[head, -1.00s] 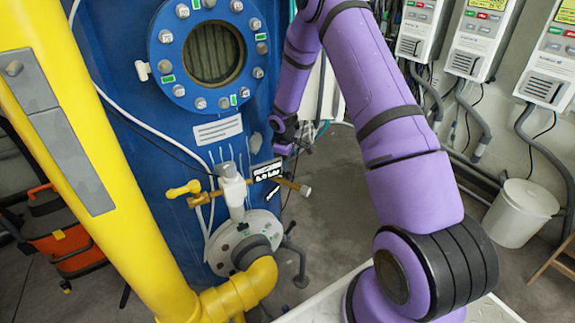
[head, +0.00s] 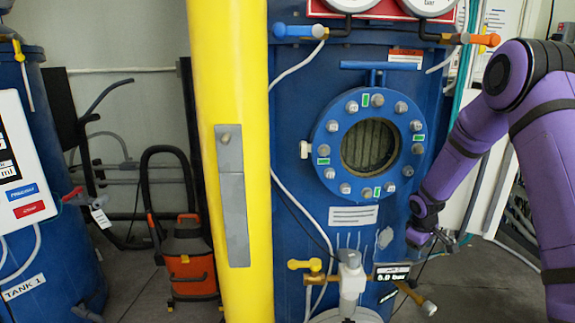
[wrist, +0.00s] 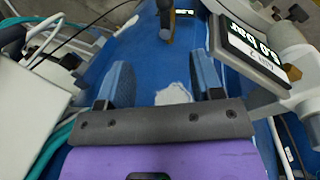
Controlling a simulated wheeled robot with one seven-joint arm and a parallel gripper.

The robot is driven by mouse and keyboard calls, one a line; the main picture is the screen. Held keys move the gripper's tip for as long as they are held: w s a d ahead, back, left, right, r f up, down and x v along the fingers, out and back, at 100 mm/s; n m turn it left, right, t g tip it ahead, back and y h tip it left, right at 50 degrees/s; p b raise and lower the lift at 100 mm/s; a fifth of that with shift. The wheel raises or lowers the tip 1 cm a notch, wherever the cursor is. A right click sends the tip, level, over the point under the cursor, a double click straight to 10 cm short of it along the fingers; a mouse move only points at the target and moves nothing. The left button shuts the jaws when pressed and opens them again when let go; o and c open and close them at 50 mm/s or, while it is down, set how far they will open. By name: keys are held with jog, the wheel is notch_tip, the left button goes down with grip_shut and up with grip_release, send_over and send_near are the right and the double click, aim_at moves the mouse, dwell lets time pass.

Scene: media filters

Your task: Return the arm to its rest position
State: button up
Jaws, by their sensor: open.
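My purple arm comes in from the right in the head view. My gripper (head: 446,243) is at its lower end, in front of the right side of the blue tank (head: 300,235), above and to the right of the small digital display (head: 392,272). The fingertips are small and dark there. In the wrist view my gripper (wrist: 163,82) has its two blue-grey fingers spread apart, with nothing between them but blue tank surface and a pale patch. The display also shows close by on the right of the wrist view (wrist: 252,45).
A yellow pipe (head: 230,150) stands left of the tank. A brass valve with a yellow handle (head: 305,265) juts out beside the display. An orange and black vacuum (head: 188,260) and a second blue tank (head: 40,90) are further left. Grey floor (head: 480,280) shows at lower right.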

jog(key=s+a+r+m+t, duration=0.1)
jog(key=s+a+r, duration=0.1)
jog(key=s+r, duration=0.5)
jog(key=s+a+r+m, duration=0.1)
jog(key=s+a+r, duration=0.1)
jog(key=r, duration=0.9)
jog(key=s+a+r+m+t, duration=0.1)
jog(key=s+a+r+m, duration=0.1)
jog(key=s+r, duration=0.5)
jog(key=s+a+r+m, duration=0.1)
jog(key=s+a+r, duration=0.1)
jog(key=s, duration=0.5)
jog(key=s+a+r+m+t+y, duration=0.1)
jog(key=s+r, duration=0.3)
jog(key=s, duration=0.4)
jog(key=s+a+r+y, duration=0.1)
jog(key=s+a+r, duration=0.2)
jog(key=s, duration=0.4)
jog(key=shift+s+a+r+m+t, duration=0.3)
jog(key=shift+s+a+r+m, duration=0.1)
jog(key=shift+r, duration=0.15)
